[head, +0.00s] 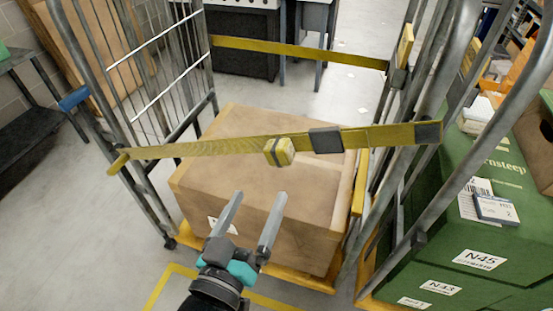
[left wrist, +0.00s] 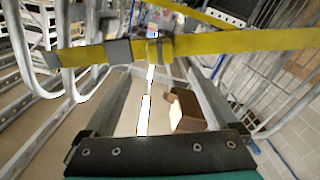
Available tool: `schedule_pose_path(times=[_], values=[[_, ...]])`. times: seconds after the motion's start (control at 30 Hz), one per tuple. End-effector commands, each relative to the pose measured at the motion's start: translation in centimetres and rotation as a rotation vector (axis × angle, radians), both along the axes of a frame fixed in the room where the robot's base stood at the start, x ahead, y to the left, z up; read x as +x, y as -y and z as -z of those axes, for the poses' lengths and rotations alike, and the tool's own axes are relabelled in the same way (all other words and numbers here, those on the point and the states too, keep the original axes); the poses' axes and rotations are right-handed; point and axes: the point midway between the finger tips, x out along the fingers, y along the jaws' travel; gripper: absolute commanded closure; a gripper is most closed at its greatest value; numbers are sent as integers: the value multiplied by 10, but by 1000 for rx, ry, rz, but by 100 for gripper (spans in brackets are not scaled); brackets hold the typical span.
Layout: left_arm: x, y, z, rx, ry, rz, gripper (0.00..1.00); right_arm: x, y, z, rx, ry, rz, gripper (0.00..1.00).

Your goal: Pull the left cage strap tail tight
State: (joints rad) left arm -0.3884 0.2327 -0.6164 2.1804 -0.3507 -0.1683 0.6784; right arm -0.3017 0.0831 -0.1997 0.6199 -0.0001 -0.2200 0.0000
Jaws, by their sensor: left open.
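The front yellow strap (head: 200,149) spans the roll cage (head: 210,75) in front of a large cardboard box (head: 255,135). A grey buckle (head: 325,140) sits on it. A yellow block with a pale band (head: 279,151), possibly the tail's end, is left of the buckle in the head view. In the left wrist view the strap (left wrist: 240,41), buckle (left wrist: 118,52) and yellow block (left wrist: 158,51) lie just past the fingertips. My left gripper (head: 259,196) is open and empty, below and nearer than the block, apart from it. My right gripper is not in view.
A second yellow strap (head: 300,50) crosses the cage's far side. Green crates (head: 470,225) stand close at the right beside another cage's bars. A dark bench (head: 40,115) stands at the left. The floor at the lower left is clear.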

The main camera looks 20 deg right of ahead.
Motion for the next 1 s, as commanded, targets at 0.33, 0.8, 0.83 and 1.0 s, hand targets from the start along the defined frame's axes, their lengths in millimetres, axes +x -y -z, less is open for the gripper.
schedule_pose_path(times=[0.33,0.8,0.83,1.0], values=[[44,29,1,1,5,1,7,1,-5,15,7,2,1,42],[88,60,1,1,0,0,7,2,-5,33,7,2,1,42],[89,60,1,1,0,0,7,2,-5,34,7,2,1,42],[92,63,1,2,-1,1,7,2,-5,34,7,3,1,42]])
